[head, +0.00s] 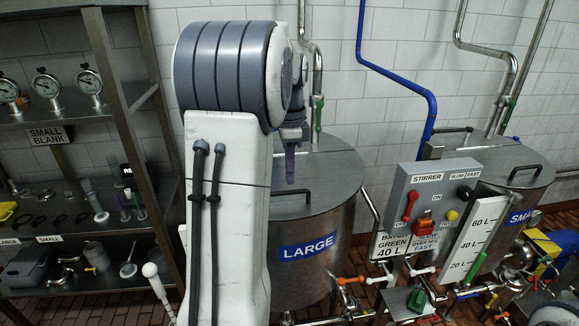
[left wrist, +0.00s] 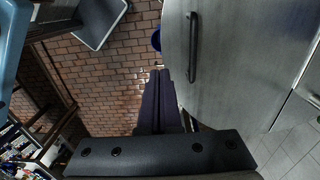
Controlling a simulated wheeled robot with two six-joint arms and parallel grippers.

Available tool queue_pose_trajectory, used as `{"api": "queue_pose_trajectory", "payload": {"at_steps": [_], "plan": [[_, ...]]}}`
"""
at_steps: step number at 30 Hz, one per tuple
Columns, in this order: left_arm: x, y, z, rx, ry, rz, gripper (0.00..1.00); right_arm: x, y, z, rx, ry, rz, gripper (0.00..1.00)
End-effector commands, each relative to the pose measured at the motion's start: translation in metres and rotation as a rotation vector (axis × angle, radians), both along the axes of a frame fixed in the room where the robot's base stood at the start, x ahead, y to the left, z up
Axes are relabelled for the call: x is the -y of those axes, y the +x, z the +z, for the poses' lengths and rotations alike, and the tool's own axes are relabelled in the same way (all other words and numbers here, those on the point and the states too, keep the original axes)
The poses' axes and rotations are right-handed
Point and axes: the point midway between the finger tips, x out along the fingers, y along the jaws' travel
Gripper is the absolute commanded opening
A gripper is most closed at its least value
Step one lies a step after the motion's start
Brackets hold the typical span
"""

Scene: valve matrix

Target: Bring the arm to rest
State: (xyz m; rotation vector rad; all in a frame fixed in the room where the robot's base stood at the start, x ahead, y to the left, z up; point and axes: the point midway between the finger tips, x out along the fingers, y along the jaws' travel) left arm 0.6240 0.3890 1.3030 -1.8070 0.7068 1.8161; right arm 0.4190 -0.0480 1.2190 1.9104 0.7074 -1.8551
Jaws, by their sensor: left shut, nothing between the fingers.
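My left arm (head: 228,220) rises large in the middle of the head view and bends over at the top. My left gripper (head: 290,181) hangs from it, fingers pointing down, in front of the steel tank labelled LARGE (head: 335,205). The left wrist view shows its two dark fingers (left wrist: 160,74) shut together with nothing between them. A grey metal surface with a dark bar handle (left wrist: 193,48) lies just right of the fingers there. I cannot tell whether the gripper touches it. My right gripper is in neither view.
A shelf rack (head: 95,117) with gauges and fittings stands at left. A grey control box (head: 432,195) with switches and a level scale (head: 474,238) stand right of the large tank. Valves and pipes with red and green handles (head: 420,300) fill the lower right. A blue pipe (head: 400,80) runs behind.

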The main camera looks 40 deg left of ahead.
Motion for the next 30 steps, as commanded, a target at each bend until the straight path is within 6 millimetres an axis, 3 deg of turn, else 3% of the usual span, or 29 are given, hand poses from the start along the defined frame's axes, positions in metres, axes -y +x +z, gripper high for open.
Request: {"api": "queue_pose_trajectory", "payload": {"at_steps": [6, 13, 17, 20, 23, 27, 30], "plan": [[0.0, 0.0, 0.021, 0.001, 0.001, 0.0, 0.0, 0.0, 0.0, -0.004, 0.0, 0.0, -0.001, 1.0], [0.0, 0.0, 0.024, 0.001, 0.001, 0.0, 0.0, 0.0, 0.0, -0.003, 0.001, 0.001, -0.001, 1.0], [0.021, 0.004, 0.017, 0.002, -0.001, -0.005, 0.0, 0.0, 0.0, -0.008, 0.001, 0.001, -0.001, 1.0], [0.068, 0.008, 0.002, 0.008, -0.003, -0.01, 0.0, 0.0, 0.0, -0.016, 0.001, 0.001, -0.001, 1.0], [0.136, 0.001, -0.021, 0.016, -0.008, -0.009, 0.0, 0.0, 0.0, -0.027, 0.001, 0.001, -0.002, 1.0], [0.226, -0.033, -0.056, 0.024, -0.022, 0.006, 0.0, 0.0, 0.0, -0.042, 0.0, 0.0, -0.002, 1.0], [0.276, -0.072, -0.083, 0.027, -0.035, 0.018, 0.0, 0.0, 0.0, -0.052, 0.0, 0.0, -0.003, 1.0]]}}
